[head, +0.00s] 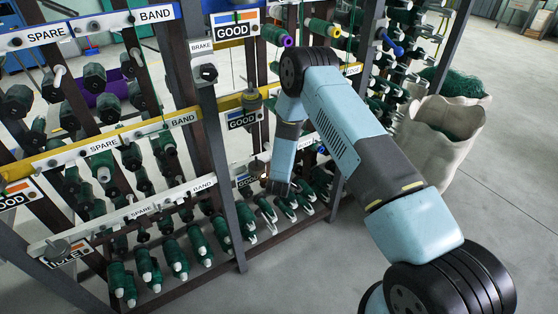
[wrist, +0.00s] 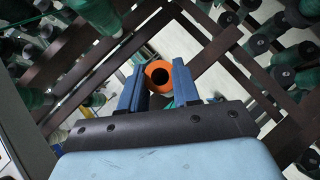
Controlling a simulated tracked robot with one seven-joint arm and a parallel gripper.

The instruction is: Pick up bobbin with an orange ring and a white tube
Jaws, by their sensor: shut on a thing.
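The bobbin with the orange ring (wrist: 159,66) shows in the wrist view between the two blue fingers of my gripper (wrist: 158,90). Its orange ring faces the camera around a dark hole. The fingers are shut on it, one on each side. Its white tube cannot be made out. In the head view my blue arm reaches into the rack, and my gripper's fingers and the held bobbin are hidden behind the wrist and the rack.
Dark rack posts (head: 214,140) and rails stand close around my arm. Green bobbins (head: 197,240) sit in rows on the rack. White sacks (head: 437,140) stand at the right. Open grey floor (head: 510,200) lies on the right.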

